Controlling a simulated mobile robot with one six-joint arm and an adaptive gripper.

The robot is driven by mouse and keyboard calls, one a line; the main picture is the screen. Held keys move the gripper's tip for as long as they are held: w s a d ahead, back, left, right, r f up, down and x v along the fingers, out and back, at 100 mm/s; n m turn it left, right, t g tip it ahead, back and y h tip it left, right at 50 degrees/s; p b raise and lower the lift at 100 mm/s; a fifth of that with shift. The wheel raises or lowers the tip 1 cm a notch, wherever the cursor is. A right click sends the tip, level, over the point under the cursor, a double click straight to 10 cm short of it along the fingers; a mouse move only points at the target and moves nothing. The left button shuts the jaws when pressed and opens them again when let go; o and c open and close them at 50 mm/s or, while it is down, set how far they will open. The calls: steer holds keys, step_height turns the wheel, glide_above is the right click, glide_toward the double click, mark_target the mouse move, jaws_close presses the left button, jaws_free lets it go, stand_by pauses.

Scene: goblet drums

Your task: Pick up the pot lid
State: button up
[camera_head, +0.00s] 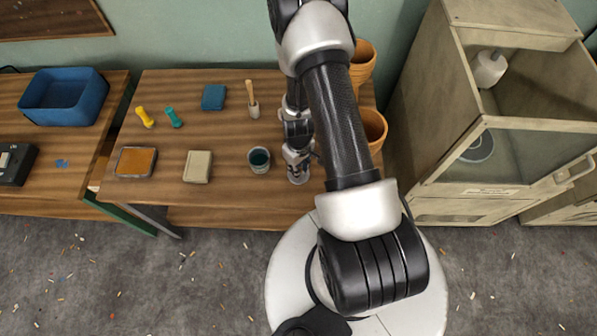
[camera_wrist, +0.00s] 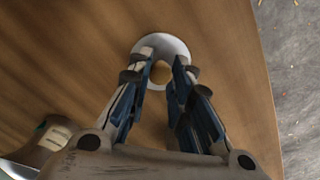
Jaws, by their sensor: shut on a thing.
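The pot lid (camera_wrist: 173,45) is a pale round disc with a knob in its middle, at the top centre of the wrist view over the wooden table. My gripper (camera_wrist: 162,72) has its two fingers on either side of the knob and is shut on it. The fingers hide part of the lid. In the head view the lid (camera_head: 298,179) shows as a small pale disc under my gripper (camera_head: 297,164), near the table's front right. I cannot tell whether the lid touches the table.
A cup of teal content (camera_head: 259,160) stands just left of my gripper. Terracotta pots (camera_head: 374,128) stand behind my arm. A cabinet (camera_head: 480,130) is at right.

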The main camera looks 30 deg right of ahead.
jaws_close()
steer(key=shift+r+p, duration=0.4)
steer(key=shift+r, duration=0.15)
step_height(320, 180, up, 19)
steer(key=p, duration=0.6)
